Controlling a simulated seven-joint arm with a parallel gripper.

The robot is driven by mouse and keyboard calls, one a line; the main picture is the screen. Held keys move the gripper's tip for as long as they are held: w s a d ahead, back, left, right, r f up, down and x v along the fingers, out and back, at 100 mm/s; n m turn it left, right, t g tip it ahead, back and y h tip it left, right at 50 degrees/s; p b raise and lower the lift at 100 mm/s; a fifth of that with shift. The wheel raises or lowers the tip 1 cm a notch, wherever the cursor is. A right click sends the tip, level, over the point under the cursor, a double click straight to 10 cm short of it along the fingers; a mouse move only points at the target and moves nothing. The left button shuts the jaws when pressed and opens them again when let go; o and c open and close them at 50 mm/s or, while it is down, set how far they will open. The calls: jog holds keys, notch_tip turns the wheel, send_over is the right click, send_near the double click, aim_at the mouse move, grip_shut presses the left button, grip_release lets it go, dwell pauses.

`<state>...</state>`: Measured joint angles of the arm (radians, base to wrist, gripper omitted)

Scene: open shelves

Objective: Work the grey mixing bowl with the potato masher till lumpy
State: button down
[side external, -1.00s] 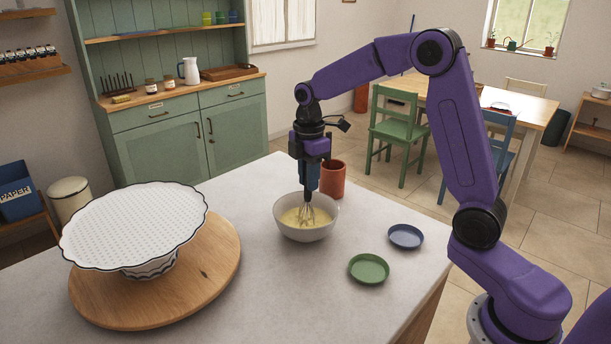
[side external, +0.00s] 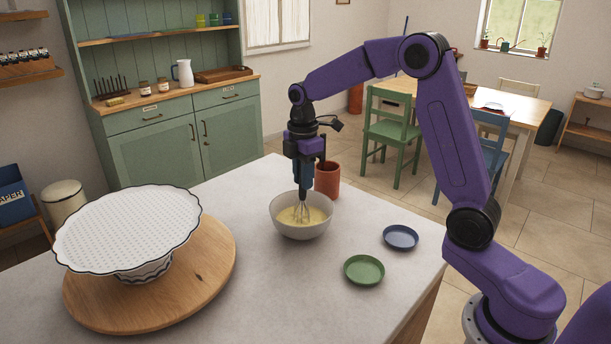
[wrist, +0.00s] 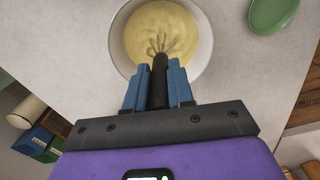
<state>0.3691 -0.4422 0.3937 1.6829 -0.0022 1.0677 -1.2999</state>
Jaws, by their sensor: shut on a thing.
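The grey mixing bowl (side external: 287,228) stands on the pale counter, holding a yellow, creamy mix (wrist: 148,22). My gripper (side external: 304,186) is above the bowl, pointing down. Its blue fingers, also in the wrist view (wrist: 159,80), are shut on the dark handle (wrist: 159,90) of a tool. The tool ends in thin looped wires (side external: 302,212), so it looks like a whisk rather than a potato masher. The wires dip into the mix, and their lower ends are hidden. No potato masher is clearly seen.
A terracotta cup (side external: 328,180) stands close behind the bowl at right. A blue dish (side external: 401,237) and a green dish (side external: 364,270) lie to the right. A patterned cake stand (side external: 130,225) rests on a round wooden board (side external: 205,280) at left. Counter in front of the bowl is clear.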

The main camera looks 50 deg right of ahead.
jog(key=shift+w+a, duration=0.3)
jog(key=shift+s, duration=0.15)
jog(key=shift+s, duration=0.35)
jog(key=shift+w, duration=0.15)
